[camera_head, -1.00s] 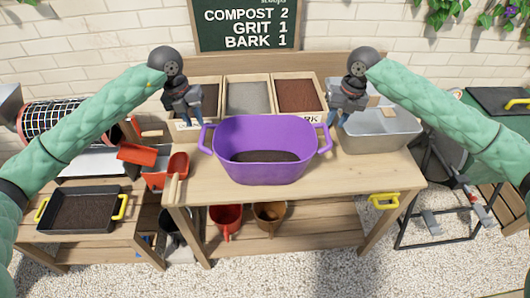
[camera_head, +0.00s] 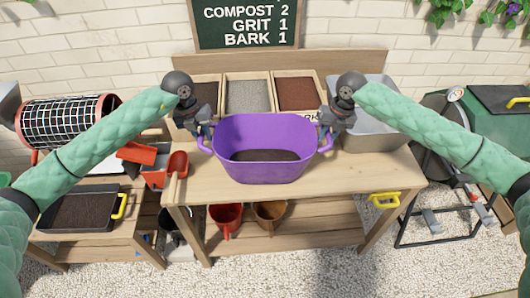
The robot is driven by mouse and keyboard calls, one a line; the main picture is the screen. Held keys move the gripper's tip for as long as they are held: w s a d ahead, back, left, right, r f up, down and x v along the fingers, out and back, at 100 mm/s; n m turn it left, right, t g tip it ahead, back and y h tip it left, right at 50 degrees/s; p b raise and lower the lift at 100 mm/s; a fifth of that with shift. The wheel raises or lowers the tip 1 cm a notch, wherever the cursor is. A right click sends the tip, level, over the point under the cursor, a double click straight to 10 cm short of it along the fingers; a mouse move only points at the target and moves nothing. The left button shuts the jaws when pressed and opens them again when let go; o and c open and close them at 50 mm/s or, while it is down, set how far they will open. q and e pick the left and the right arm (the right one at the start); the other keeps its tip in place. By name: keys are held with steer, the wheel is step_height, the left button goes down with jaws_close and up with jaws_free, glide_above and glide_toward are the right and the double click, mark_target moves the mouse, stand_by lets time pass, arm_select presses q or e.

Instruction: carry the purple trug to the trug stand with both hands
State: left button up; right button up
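The purple trug (camera_head: 265,163) stands upright on the wooden bench, with dark soil (camera_head: 262,156) in its bottom. It has a loop handle at each side. My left gripper (camera_head: 204,135) is at the left handle (camera_head: 205,145), and my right gripper (camera_head: 326,135) is at the right handle (camera_head: 326,146). Both grippers come down from above and overlap the handles' upper parts. The fingertips are too small and covered to tell whether they are closed on the handles. I cannot make out which thing is the trug stand.
Bins of compost, grit and bark (camera_head: 297,92) stand behind the trug, with a grey metal tub (camera_head: 372,135) to the right. A red scoop (camera_head: 177,163) is at the bench's left edge. A black tray of soil (camera_head: 82,211) sits lower left. The bench front (camera_head: 330,185) is clear.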

arm_select(q)
steer(key=shift+c, duration=0.3)
arm_select(e)
steer(key=shift+c, duration=0.3)
arm_select(q)
jaws_close()
arm_select(e)
jaws_close()
steer(key=shift+w, duration=0.1)
stand_by(0.3)
